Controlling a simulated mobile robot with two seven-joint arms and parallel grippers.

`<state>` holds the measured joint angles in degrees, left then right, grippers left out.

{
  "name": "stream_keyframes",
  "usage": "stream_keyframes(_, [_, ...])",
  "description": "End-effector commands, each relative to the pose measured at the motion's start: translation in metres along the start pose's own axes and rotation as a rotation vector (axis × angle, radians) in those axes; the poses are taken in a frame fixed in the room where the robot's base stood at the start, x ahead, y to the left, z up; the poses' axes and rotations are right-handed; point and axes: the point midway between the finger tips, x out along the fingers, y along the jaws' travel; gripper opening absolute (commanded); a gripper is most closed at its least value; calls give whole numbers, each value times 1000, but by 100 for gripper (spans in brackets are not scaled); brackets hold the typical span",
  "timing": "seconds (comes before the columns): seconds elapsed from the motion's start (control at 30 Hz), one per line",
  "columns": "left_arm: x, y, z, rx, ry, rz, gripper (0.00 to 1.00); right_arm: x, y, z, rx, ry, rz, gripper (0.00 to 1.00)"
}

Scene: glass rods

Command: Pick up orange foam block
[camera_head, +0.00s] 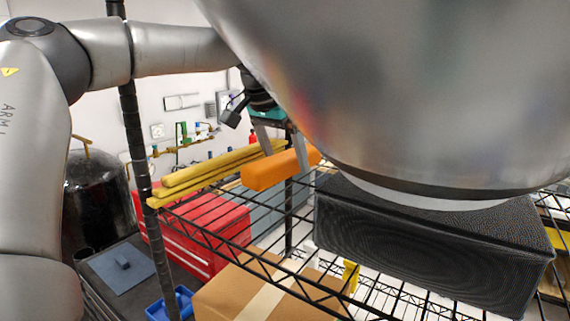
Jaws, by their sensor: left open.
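The orange foam block (272,171) lies on the black wire shelf, near the middle of the camera_head view. My left gripper (284,150) comes down over it from above, its two grey fingers apart. One finger passes behind the block's far edge, and the other reaches down at its right part. I cannot tell whether either finger touches the block. A large silver link of mine hides the upper right of the view and may cover part of the surroundings. My right gripper is not in view.
Yellow bars (210,172) lie just left of the block. A black textured box (420,245) stands on the right. A cardboard box (255,290) and a red tool chest (205,235) show below. A black shelf post (137,150) rises at left.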

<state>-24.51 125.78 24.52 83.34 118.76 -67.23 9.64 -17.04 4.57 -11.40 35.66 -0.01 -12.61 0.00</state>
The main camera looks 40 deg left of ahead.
Motion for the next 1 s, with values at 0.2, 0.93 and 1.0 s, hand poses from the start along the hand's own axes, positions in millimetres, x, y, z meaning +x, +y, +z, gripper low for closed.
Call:
stream_keyframes(0.2, [0, 0, 0, 0, 0, 0, 82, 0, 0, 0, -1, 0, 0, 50])
stream_keyframes(0.93, [-1, 0, 0, 0, 1, 0, 7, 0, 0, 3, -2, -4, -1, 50])
stream_keyframes(1.0, [-1, 0, 0, 1, 1, 0, 7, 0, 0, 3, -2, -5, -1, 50])
